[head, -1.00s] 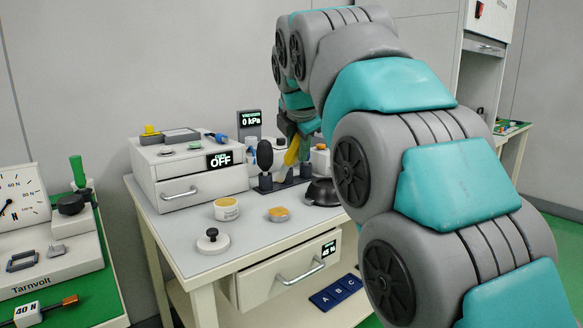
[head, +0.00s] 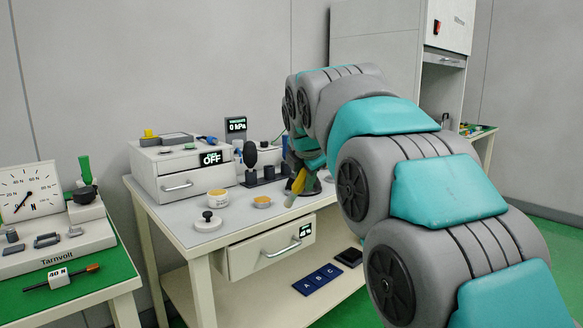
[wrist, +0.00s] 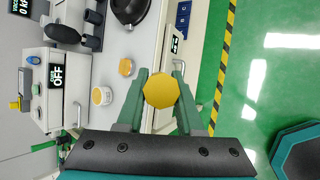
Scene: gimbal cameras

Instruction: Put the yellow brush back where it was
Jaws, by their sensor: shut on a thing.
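The yellow brush (head: 298,181) is held tilted near the table's front edge, its lower end pointing down and left in the head view. My gripper (wrist: 160,73) is shut on it. In the wrist view the brush (wrist: 160,91) shows end-on as a yellow disc between the green fingers. A dark rack (head: 268,180) with several upright black pieces stands behind and left of the brush, apart from it. It also shows at the top left of the wrist view (wrist: 90,42). My arm hides part of the table's right side.
A yellow-topped tub (head: 217,200), a small yellow-filled dish (head: 262,202) and a black-knobbed weight (head: 208,221) stand on the white tabletop (head: 180,206). A drawer unit (head: 185,168) stands at the back left. A drawer (head: 270,248) is under the front edge.

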